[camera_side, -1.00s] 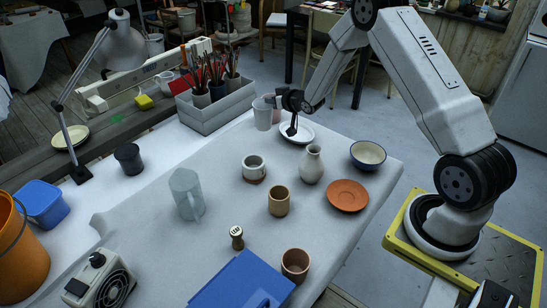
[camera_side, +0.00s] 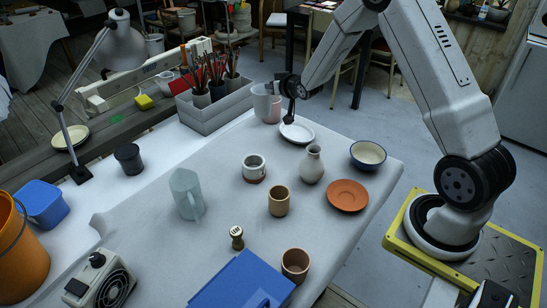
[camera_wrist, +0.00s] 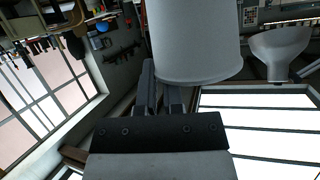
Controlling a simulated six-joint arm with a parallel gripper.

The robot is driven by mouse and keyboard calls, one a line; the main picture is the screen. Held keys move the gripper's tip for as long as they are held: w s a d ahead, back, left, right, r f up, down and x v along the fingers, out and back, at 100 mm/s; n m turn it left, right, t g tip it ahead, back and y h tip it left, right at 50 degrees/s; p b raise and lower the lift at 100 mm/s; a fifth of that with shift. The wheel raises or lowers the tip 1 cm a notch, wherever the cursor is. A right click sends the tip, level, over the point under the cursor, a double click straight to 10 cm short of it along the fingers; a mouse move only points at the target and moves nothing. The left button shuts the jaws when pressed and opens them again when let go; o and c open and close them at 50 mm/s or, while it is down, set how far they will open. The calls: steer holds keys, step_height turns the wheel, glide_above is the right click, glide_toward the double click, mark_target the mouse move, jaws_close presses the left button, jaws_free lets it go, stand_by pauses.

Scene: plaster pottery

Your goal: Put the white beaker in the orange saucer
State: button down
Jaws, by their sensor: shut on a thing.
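The white beaker (camera_side: 260,103) is at the far edge of the paper-covered table in the side view, in front of the pot box's right end. My gripper (camera_side: 277,89) is shut on it near its upper part, from the right. The beaker looks upright and raised, with a pinkish surface showing beside its lower right. In the wrist view the beaker (camera_wrist: 196,42) fills the top middle, beyond the gripper fingers (camera_wrist: 160,90). The orange saucer (camera_side: 347,195) lies flat and empty at the table's right side, well away from my gripper.
A white plate (camera_side: 297,132) lies just below my gripper. A tan cup (camera_side: 278,201) and a white mug (camera_side: 254,168) stand left of the saucer.

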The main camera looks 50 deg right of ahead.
steer(key=s+a+m+g+h, duration=0.25)
steer(key=s+m+g, duration=0.35)
steer(key=s, duration=0.6)
steer(key=s+a+f+m+g+h, duration=0.15)
steer(key=s+m+g+h, duration=0.4)
steer(key=s, duration=0.65)
steer(key=s+a+r+m+g+h, duration=0.1)
steer(key=s+a+m+g, duration=0.1)
steer(key=s+m+g, duration=0.7)
step_height(320, 180, down, 6)
steer(key=s+n+t, duration=0.1)
steer(key=s+t, duration=0.1)
steer(key=shift+t, duration=0.35)
steer(key=shift+s+a+f+n, duration=0.1)
steer(key=shift+f+n, duration=0.1)
steer(key=shift+n, duration=0.05)
steer(key=shift+f, duration=2.1)
steer(key=shift+f, duration=1.75)
